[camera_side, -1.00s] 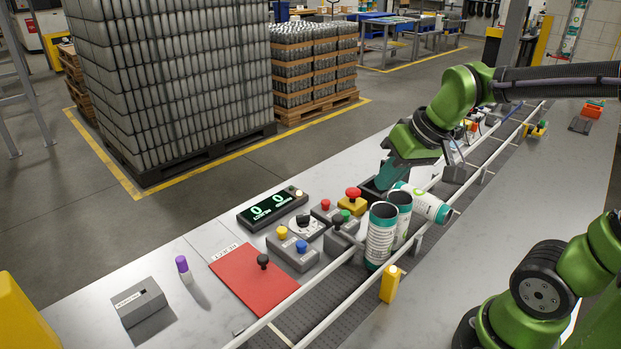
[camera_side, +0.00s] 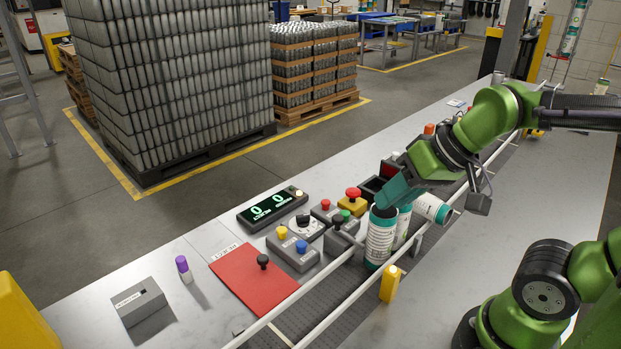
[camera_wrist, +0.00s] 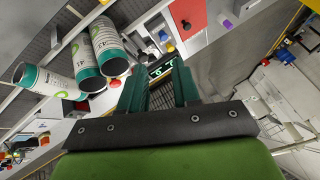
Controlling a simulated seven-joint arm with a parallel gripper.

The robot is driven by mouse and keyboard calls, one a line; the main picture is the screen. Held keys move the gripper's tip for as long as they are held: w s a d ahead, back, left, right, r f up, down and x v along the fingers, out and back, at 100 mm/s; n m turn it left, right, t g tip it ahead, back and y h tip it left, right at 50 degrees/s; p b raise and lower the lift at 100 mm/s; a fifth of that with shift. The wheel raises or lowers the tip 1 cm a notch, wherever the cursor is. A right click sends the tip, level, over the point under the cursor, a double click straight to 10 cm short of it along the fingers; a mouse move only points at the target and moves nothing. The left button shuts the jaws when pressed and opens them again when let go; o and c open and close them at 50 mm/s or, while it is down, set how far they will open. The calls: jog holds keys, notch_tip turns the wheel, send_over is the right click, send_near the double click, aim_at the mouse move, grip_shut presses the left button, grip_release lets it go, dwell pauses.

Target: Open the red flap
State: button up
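The red flap (camera_side: 250,272) is a flat red panel with a black knob (camera_side: 263,261) standing on it, left of the conveyor in the side view. It lies flat, level with the worktop. My gripper (camera_side: 388,198) has teal fingers pointing down near the tops of the cans, well to the right of the flap. In the wrist view my gripper (camera_wrist: 158,88) shows its two fingers apart with nothing held between them.
A button panel (camera_side: 293,248), a display (camera_side: 272,207), a purple-capped marker (camera_side: 184,269) and a grey box (camera_side: 139,301) are around the flap. White rails edge the conveyor.

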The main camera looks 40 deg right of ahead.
jog(key=o, duration=0.3)
jog(key=w+a+n+g, duration=0.1)
jog(key=w, duration=0.2)
jog(key=w+a+n+g, duration=0.1)
jog(key=w+a, duration=0.1)
jog(key=w, duration=0.1)
jog(key=w+a+f+n+g, duration=0.1)
jog(key=w, duration=0.2)
jog(key=shift+w+a+n, duration=0.25)
jog(key=shift+w+n, duration=0.05)
jog(key=shift+w, duration=0.05)
jog(key=n+g+h, duration=0.2)
jog(key=n+g, duration=0.1)
jog(key=n, duration=0.6)
send_over(262, 257)
jog(key=shift+f, duration=1.7)
notch_tip(262, 257, down, 16)
jog(key=shift+s+f, duration=0.1)
jog(key=shift+f, duration=0.05)
grip_shut()
